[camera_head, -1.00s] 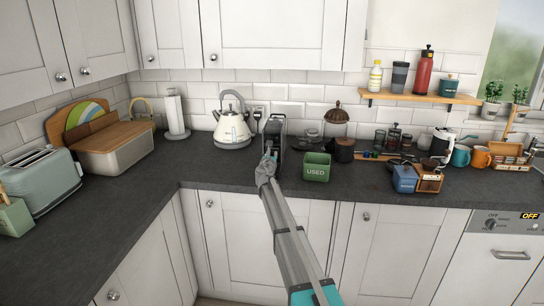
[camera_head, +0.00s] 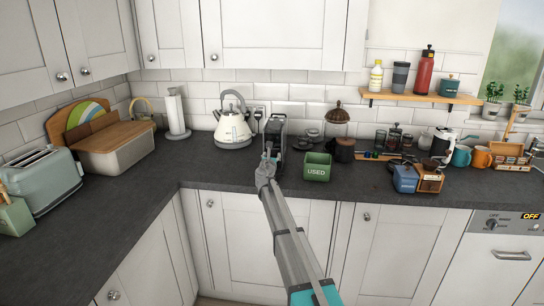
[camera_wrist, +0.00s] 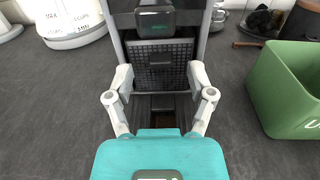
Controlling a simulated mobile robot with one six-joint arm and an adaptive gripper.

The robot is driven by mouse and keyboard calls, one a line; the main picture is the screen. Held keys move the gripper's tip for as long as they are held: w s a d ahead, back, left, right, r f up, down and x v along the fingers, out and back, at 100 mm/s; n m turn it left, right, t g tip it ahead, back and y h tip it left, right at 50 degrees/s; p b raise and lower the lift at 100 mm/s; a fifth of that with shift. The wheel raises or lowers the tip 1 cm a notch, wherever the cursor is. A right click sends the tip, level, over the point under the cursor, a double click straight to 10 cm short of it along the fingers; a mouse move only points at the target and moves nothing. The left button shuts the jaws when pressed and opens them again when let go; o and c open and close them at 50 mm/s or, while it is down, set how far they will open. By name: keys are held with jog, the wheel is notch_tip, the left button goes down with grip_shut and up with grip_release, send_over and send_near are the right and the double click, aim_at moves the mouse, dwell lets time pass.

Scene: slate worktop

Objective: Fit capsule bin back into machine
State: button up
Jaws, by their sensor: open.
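The dark coffee machine (camera_head: 282,126) stands upright on the worktop by the wall, and its grey frame and dark spout head (camera_wrist: 156,18) show in the wrist view. A black ribbed, grid-faced part (camera_wrist: 160,66), which looks like the capsule bin, sits between the machine's side walls. My gripper (camera_wrist: 161,84) is open, with one finger either side of the lower part of that black face. I cannot tell whether the fingers touch it. A dark recess with a brown patch shows below it. In the head view my gripper (camera_head: 267,160) is just in front of the machine.
A green "USED" box (camera_head: 317,168) stands close to the right of the machine. A cream kettle (camera_head: 232,130) stands to the left. Jars, mugs and a blue box (camera_head: 405,179) are further right.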

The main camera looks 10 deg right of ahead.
jog(key=v, duration=1.1)
jog(key=s+d+f+m+g+h+p, duration=0.1)
jog(key=s+d+f+m+g+p, duration=0.15)
jog(key=s+m, duration=0.45)
jog(key=s+d+f+m+g+p, duration=0.1)
jog(key=s+d+f+m+g, duration=0.1)
jog(key=s+d+m+g, duration=0.35)
jog(key=s+d+f+m+g+h+p, duration=0.1)
jog(key=s+f+m+g, duration=0.1)
jog(key=s+m, duration=0.6)
jog(key=s+a+f+m+g+y+p, duration=0.1)
jog(key=s+a+m+g+y, duration=0.1)
jog(key=s+m, duration=0.2)
jog(key=s+a+f+m+g+y+p, duration=0.1)
jog(key=s+a+m+g+y+p, duration=0.1)
jog(key=s, duration=0.8)
jog(key=s+a+f+m+g+y+p, duration=0.1)
jog(key=s+a+m+g+y, duration=0.2)
jog(key=s+m, duration=0.3)
jog(key=shift+s+a+y, duration=0.3)
jog(key=shift+s+a, duration=0.1)
jog(key=shift+s, duration=0.6)
